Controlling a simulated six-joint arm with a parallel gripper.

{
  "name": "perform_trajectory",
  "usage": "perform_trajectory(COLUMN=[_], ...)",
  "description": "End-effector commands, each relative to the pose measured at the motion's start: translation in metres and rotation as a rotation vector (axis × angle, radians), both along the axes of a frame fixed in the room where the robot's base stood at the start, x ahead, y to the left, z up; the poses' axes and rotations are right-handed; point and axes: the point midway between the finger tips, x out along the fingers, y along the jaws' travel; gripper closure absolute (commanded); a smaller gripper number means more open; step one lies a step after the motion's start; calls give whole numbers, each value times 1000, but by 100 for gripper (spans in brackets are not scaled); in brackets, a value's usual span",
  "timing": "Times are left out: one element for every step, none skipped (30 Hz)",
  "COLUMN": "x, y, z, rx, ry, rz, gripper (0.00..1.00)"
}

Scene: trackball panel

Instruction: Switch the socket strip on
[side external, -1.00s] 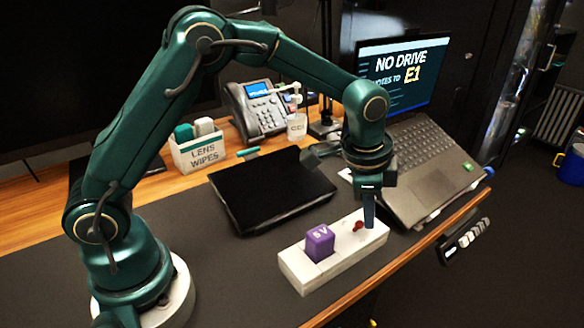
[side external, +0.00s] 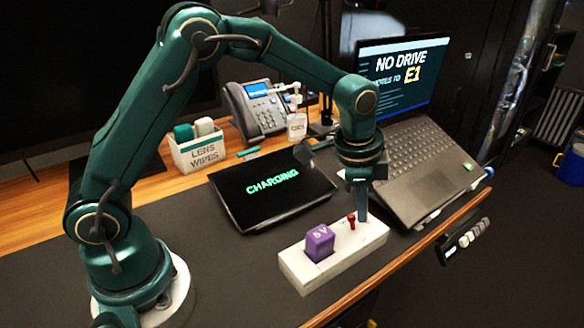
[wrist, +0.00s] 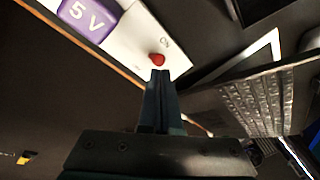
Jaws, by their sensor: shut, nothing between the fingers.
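The white socket strip (side external: 335,257) lies on the dark desk mat near the front edge. A purple block marked 5 V (side external: 320,243) is plugged into its left part. The red switch (side external: 351,219) stands up near the strip's right end; it also shows in the wrist view (wrist: 157,59), close to a printed mark that looks like ON. My gripper (side external: 363,217) is shut and empty, pointing down, with its fingertips just right of the switch in the side view. In the wrist view the fingertips (wrist: 160,72) are right at the switch; I cannot tell whether they touch.
A black tablet (side external: 272,189) behind the strip shows CHARGING in green. An open laptop (side external: 432,165) stands close on the right. A lens wipes box (side external: 198,152) and a desk phone (side external: 260,108) are farther back. Bare mat lies left of the strip.

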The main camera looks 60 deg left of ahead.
Motion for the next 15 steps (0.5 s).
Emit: perform_trajectory(x=[0, 0, 0, 0, 0, 0, 0, 0, 0, 0, 0, 0, 0, 0, 0], y=[-2, -3, -4, -6, -7, -9, -10, -11, -12, -12, -13, -13, -13, -13, -13], z=[-1, -2, -2, -3, -4, -5, -6, -6, -7, -7, -7, -7, -7, -7, -7], rx=[0, 0, 0, 0, 0, 0, 0, 0, 0, -1, -1, -1, -1, -1, -1], ry=[0, 0, 0, 0, 1, 1, 1, 1, 0, -1, -1, -1, -1, -1, -1], rz=[-1, -1, -1, -1, -1, -2, -2, -1, -1, 0, 0, 1, 1, 1, 1], gripper=[100, 100, 100, 100, 100, 100, 100, 100, 100, 100, 100, 100, 100, 100, 100])
